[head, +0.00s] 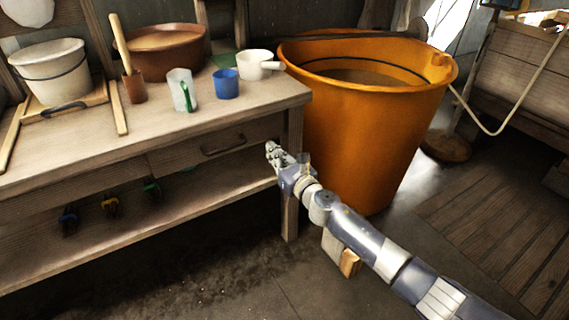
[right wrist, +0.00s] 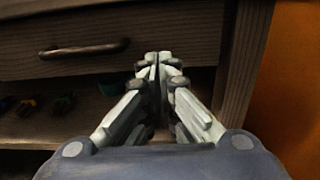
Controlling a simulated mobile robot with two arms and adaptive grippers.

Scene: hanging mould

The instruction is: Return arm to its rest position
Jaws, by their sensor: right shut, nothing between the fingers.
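My right gripper (head: 272,152) is at the end of my right arm, which comes in from the lower right of the head view. It is in front of the workbench (head: 60,150), near the right end of its drawer. In the right wrist view the gripper (right wrist: 158,60) has its fingers together with nothing between them. The drawer handle (right wrist: 85,50) is to its left there, and the bench leg (right wrist: 240,60) to its right. My left gripper is not in view.
A large orange tub (head: 375,130) stands right of the bench. On the bench are a white bucket (head: 50,70), a brown basin (head: 160,45), a clear jug (head: 182,90), a blue cup (head: 226,83) and a white dipper (head: 255,65). Slatted boards (head: 490,220) lie at right.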

